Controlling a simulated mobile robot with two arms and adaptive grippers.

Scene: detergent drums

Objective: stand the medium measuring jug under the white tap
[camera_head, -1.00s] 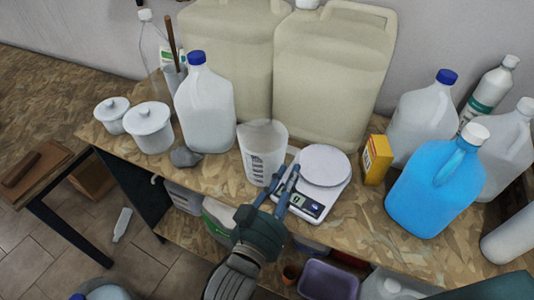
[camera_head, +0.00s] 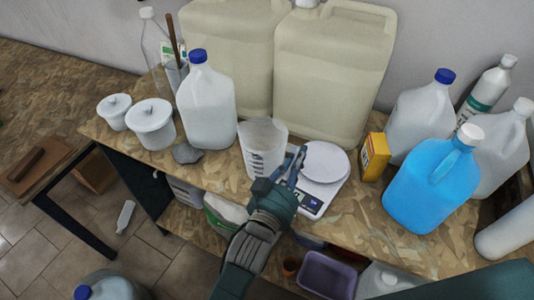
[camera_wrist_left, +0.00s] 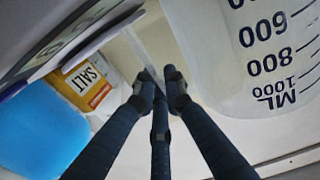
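The measuring jug (camera_head: 262,150), translucent with dark markings, stands upright on the worktop in front of the two cream drums. Its printed scale fills the upper right of the left wrist view (camera_wrist_left: 250,60). My left gripper (camera_head: 294,160) is at the jug's right side, between it and the scale. In the left wrist view its fingertips (camera_wrist_left: 162,82) are drawn close together around a thin pale strip beside the jug, which looks like its handle. The handle is hidden in the head view. No white tap shows clearly. My right gripper is not in view.
A kitchen scale (camera_head: 322,170) stands close right of the gripper, then a yellow salt box (camera_head: 374,157) and a blue-filled bottle (camera_head: 432,185). Left of the jug are a grey stone-like lump (camera_head: 186,153), a blue-capped bottle (camera_head: 207,110) and white lidded pots (camera_head: 151,125). Cream drums (camera_head: 330,75) stand behind.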

